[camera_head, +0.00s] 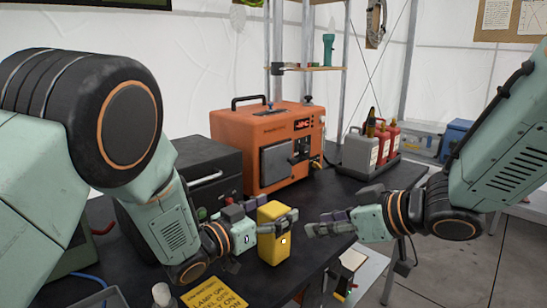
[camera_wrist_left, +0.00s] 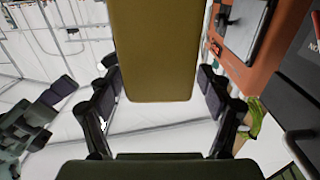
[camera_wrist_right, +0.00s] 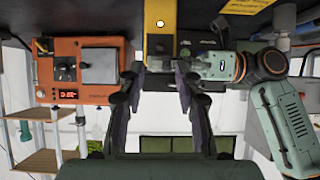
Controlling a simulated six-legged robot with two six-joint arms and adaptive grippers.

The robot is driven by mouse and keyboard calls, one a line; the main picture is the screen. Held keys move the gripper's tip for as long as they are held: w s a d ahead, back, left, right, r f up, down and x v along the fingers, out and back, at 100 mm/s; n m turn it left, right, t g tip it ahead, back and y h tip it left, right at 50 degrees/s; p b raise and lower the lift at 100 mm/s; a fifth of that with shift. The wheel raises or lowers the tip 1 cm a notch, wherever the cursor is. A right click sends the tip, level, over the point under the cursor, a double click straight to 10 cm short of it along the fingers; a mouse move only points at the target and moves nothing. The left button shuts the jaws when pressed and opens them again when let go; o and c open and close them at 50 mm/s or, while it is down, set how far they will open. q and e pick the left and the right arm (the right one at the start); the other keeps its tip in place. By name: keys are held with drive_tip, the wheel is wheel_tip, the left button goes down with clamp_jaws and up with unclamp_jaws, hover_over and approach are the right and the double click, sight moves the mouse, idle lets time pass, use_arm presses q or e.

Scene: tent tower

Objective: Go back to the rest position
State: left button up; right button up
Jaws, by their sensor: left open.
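A yellow block (camera_head: 274,250) stands upright at the front of the black table in the head view. My left gripper (camera_head: 284,221) is open, with its fingers on either side of the block's upper part. In the left wrist view the block (camera_wrist_left: 153,50) fills the space between the spread fingers; whether they touch it cannot be told. My right gripper (camera_head: 318,224) is just right of the block, pointing at it. In the right wrist view its fingers (camera_wrist_right: 160,75) are apart with nothing held, and the block (camera_wrist_right: 160,35) shows beyond them.
An orange machine (camera_head: 265,140) and a dark box (camera_head: 208,170) with a handle stand behind the block. A rack of bottles and canisters (camera_head: 370,145) is at the table's back right. A yellow printed sign (camera_head: 213,294) lies in front. The floor (camera_head: 450,270) right of the table is clear.

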use_arm(q)
drive_tip(key=shift+d, duration=0.1)
use_arm(e)
drive_tip(key=x, duration=0.3)
drive_tip(key=shift+d, duration=0.1)
